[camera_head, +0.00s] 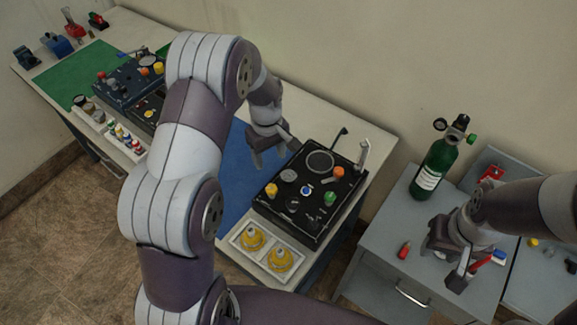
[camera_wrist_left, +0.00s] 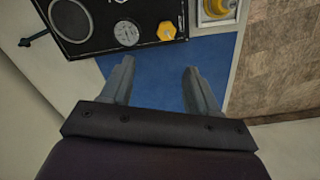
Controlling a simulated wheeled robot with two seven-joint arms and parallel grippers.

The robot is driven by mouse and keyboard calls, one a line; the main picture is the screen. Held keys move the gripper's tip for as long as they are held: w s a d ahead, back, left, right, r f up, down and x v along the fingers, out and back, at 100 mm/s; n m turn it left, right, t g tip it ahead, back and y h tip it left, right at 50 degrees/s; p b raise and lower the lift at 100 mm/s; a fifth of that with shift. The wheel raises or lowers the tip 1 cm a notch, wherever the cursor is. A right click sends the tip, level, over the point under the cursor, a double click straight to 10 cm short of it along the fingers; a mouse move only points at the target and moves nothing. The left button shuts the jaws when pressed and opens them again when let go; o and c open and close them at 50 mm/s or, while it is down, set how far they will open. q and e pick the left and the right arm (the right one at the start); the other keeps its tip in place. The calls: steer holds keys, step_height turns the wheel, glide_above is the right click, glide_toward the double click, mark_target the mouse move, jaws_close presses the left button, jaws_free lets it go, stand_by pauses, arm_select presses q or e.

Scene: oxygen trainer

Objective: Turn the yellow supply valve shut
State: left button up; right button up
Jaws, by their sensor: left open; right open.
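The yellow supply valve (camera_head: 271,190) is a knob on the left edge of the black oxygen panel (camera_head: 325,224). In the left wrist view the valve (camera_wrist_left: 166,31) sits beside a round gauge, beyond the fingertips. My left gripper (camera_head: 270,158) is open and empty above the blue mat, behind and apart from the valve. In the left wrist view its two fingers (camera_wrist_left: 157,75) are spread, with blue mat between them. My right gripper (camera_head: 447,264) is open over the grey cabinet at the right. My left arm hides part of the table.
A tray (camera_head: 266,263) with two yellow fittings stands in front of the panel. Orange and green knobs and a toggle rise from the panel. A green cylinder (camera_head: 439,163) and a small red item (camera_head: 404,250) stand on the grey cabinet. The blue mat (camera_head: 236,180) is clear.

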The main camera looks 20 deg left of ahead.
mark_target(271, 188)
arm_select(q)
steer(key=shift+n, duration=0.5)
steer(key=f+p, duration=0.1)
steer(key=f, duration=0.2)
steer(key=f+p, duration=0.2)
steer(key=f, duration=0.2)
steer(key=s+f+p, duration=0.1)
steer(key=f, duration=0.3)
steer(key=shift+s+d+f, duration=0.1)
steer(key=shift+d, duration=0.05)
steer(key=shift+s+d+f, duration=0.15)
steer(key=shift+s+f, duration=0.15)
steer(key=shift+f, duration=0.15)
steer(key=shift+w+f, duration=0.1)
steer(key=shift+w, duration=0.05)
steer(key=shift+c, duration=0.5)
steer(key=c, duration=0.9)
arm_select(e)
steer(key=r, duration=0.3)
steer(key=s+r, duration=0.1)
steer(key=shift+d+r, duration=0.25)
